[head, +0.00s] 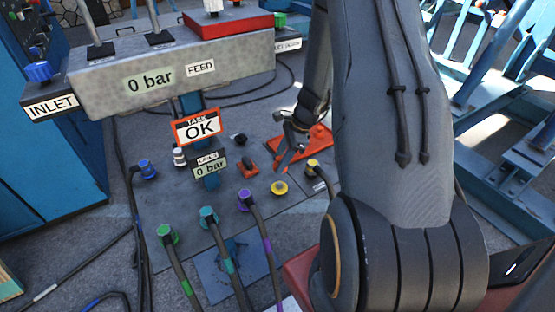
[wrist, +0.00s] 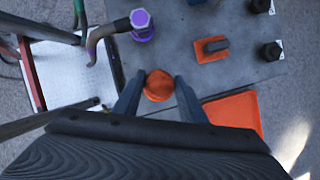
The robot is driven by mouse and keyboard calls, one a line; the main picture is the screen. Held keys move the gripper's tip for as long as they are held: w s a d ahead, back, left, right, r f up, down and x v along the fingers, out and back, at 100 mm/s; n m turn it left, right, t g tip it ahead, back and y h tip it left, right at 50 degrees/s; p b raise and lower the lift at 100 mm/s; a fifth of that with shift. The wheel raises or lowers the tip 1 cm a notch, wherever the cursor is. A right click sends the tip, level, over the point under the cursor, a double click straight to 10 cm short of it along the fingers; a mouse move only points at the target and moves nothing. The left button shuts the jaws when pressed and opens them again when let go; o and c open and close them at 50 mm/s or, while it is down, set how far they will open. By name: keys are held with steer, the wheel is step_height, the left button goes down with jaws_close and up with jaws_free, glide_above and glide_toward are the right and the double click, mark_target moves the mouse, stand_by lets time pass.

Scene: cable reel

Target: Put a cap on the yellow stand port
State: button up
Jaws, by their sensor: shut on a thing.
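My gripper (head: 286,158) is above the grey base plate, pointing down. In the wrist view, my gripper (wrist: 160,88) is shut on a round orange cap (wrist: 158,86) between its fingertips. The yellow stand port (head: 279,187) stands on the plate just below my gripper in the head view, with no cable on it. A gap shows between gripper and port there. In the wrist view the port does not show; the cap and fingers cover that area.
A purple plug (head: 244,198) with its cable and an orange-based valve (head: 248,168) stand close to the port. A yellow plug (head: 313,165) with a cable is to its right. An orange tray (wrist: 236,111) lies beside the plate. Teal (head: 208,214) and green (head: 166,234) plugs stand nearer.

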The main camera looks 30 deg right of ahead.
steer(key=shift+w+f+b, duration=0.1)
steer(key=shift+f+b, duration=3.3)
steer(key=shift+f, duration=1)
steer(key=shift+f, duration=0.3)
steer(key=o, duration=1.2)
steer(key=shift+o, duration=0.2)
steer(key=v, duration=0.8)
steer(key=shift+b, duration=0.35)
